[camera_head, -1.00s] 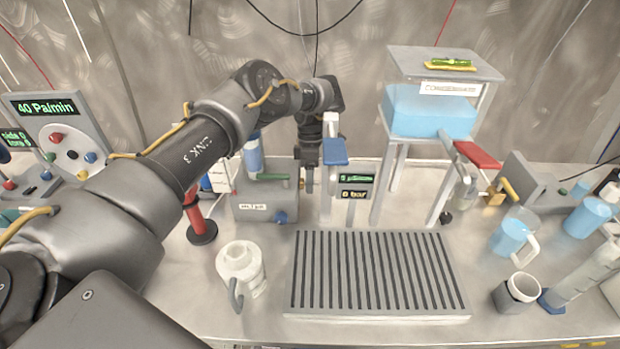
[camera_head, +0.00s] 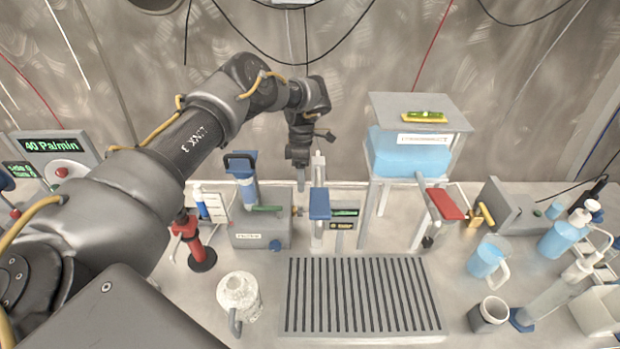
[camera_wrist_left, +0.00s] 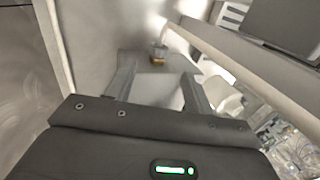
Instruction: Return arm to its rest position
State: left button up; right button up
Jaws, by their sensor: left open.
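My left arm comes in from the left in the head view and bends down at the wrist. My left gripper (camera_head: 300,187) hangs above the back of the bench, close to the small blue-topped stand (camera_head: 320,205) and behind the grey heater-like box (camera_head: 262,231). In the left wrist view its two fingers (camera_wrist_left: 158,88) are spread with nothing held between them. A small cup-like item (camera_wrist_left: 158,52) shows beyond the fingers. My right gripper is in neither view.
A slatted drain tray (camera_head: 362,333) lies at the front with a white mug (camera_head: 238,292) on its left. The tall stand with a blue tank (camera_head: 408,152) rises right of the gripper. Cables hang on the wall behind.

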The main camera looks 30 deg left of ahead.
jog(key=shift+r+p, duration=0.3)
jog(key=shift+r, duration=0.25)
